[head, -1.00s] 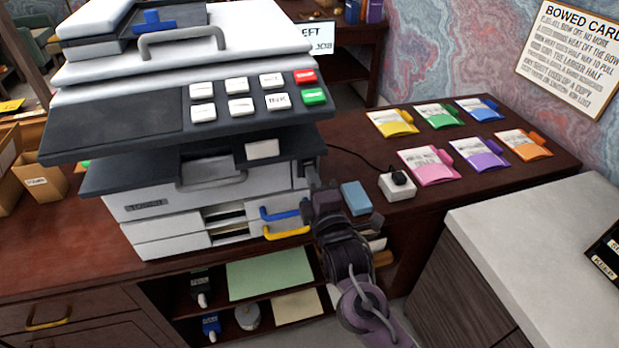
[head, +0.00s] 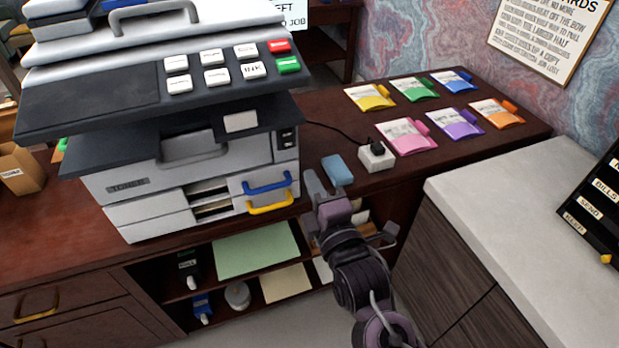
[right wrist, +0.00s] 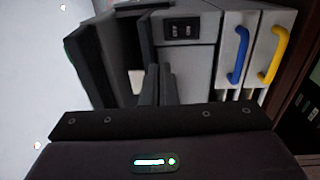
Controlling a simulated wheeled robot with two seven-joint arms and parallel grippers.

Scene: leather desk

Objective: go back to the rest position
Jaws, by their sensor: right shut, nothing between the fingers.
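My right gripper (head: 315,183) is in front of the desk's edge, just right of the copier's lower drawers. It is shut and empty. In the right wrist view its two fingers (right wrist: 157,85) lie close together, pointing at the copier's front. The copier (head: 128,187) stands on the brown desk; it has a blue handle (head: 268,182) and a yellow handle (head: 270,203) on its trays. The same blue handle (right wrist: 238,55) and yellow handle (right wrist: 272,55) show in the right wrist view. My left gripper is in neither view.
A blue block (head: 337,170) and a white socket box (head: 376,157) lie close behind my right gripper. Several coloured card packets, one pink (head: 406,137), lie farther back. A white-topped cabinet (head: 510,200) stands to the right. Open shelves with paper (head: 256,250) are below the desk.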

